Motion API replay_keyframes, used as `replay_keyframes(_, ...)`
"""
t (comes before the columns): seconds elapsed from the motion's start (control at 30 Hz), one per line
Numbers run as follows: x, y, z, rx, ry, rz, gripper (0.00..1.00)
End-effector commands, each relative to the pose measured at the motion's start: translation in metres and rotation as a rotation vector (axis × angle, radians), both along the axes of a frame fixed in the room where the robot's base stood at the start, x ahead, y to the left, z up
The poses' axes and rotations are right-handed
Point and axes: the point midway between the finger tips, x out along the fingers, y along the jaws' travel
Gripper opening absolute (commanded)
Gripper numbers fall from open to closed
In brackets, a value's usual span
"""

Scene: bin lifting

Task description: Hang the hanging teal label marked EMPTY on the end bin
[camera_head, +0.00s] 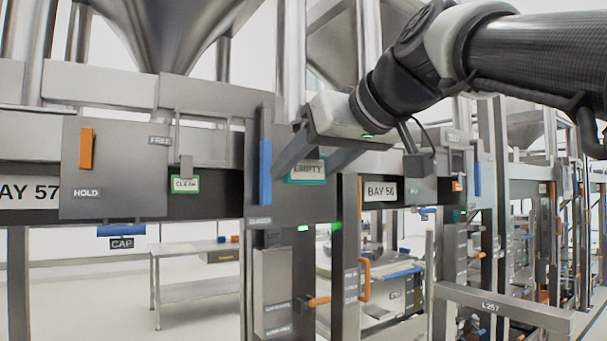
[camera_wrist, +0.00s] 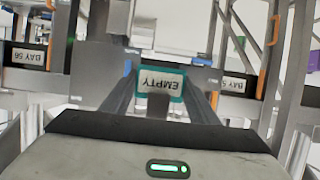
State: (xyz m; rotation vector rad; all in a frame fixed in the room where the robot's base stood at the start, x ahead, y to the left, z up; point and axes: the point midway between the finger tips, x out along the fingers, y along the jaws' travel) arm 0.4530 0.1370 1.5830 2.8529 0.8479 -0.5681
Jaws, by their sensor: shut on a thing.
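The teal-edged label marked EMPTY (camera_head: 307,171) is at my gripper's fingertips in the head view, in front of a dark grey post panel between BAY 57 and BAY 56. My gripper (camera_head: 301,174) is shut on it. In the wrist view the label (camera_wrist: 172,80) appears upside down between the two converging fingers of my gripper (camera_wrist: 160,88). Whether the label touches the panel behind cannot be told. Steel hoppers (camera_head: 168,30) stand above the bays; I cannot tell which is the end bin.
A green-edged CLEAN label (camera_head: 185,184) hangs on the left, near an orange HOLD tab (camera_head: 86,148). A blue vertical bar (camera_head: 265,172) is just left of my gripper. The BAY 56 plate (camera_head: 380,191) is to its right. A steel table (camera_head: 195,270) stands behind, lower left.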

Motion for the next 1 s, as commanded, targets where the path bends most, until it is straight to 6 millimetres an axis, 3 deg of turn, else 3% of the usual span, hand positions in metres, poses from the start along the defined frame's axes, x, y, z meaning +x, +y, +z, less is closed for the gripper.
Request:
replay_keyframes(0.63,-0.054,-0.035,0.000,0.001,-0.002,0.000,0.36)
replay_keyframes(1.0,-0.061,-0.039,0.000,0.001,-0.001,0.001,0.36)
